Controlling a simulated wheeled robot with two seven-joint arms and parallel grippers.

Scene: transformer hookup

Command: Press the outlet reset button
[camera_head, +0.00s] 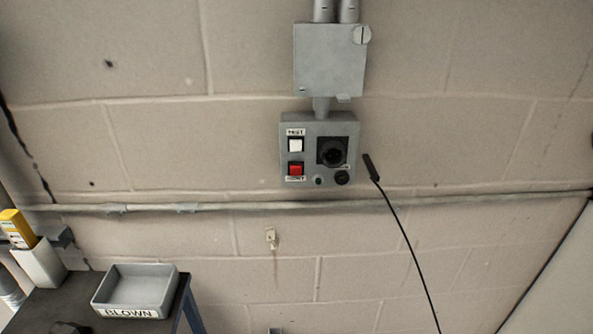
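A grey control box (289,165) is fixed to the block wall near the middle of the view. Below that are a small greenish round part (318,181) and a black round part (342,178). Neither gripper is in view.
A larger grey box (329,58) with conduits sits above. A black cable (407,240) rises to a dark end right of the control box. A horizontal pipe (420,201) crosses the wall below. A grey tray marked BLOWN (137,288) stands on a dark table at lower left.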

